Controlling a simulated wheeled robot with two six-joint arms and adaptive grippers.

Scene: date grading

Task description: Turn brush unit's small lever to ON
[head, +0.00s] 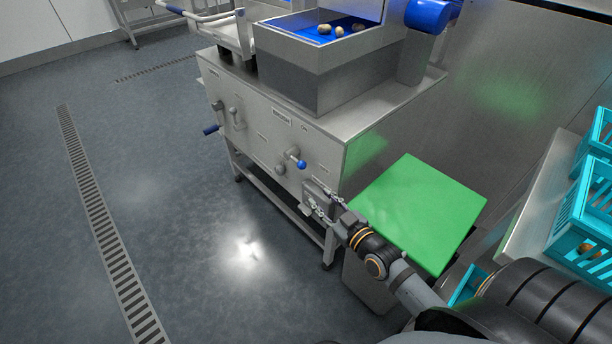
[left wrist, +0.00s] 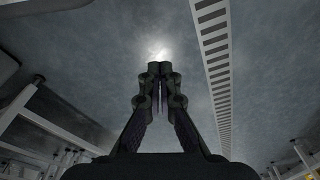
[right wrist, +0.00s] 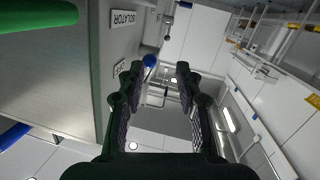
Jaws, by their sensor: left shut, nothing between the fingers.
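The brush unit (head: 250,120) is a steel cabinet with levers and labels on its front panel. A short lever with a blue ball knob (head: 301,164) sits on the panel's right half; a blue knob (right wrist: 150,61) also shows just beyond the fingertips in the right wrist view. A longer lever with a blue grip (head: 210,130) is at the panel's left. My right gripper (head: 323,205) is open at the panel's lower right corner, below the ball knob; its fingers (right wrist: 157,72) hold nothing. My left gripper (left wrist: 160,68) is shut and empty, above the floor.
A green board (head: 420,210) lies right of the cabinet, beside my right arm. Turquoise crates (head: 585,205) stand on a steel table at right. A tray with dates (head: 345,31) tops the unit. Labels, one reading ISOLATOR (right wrist: 127,18), show in the right wrist view. Left floor is clear.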

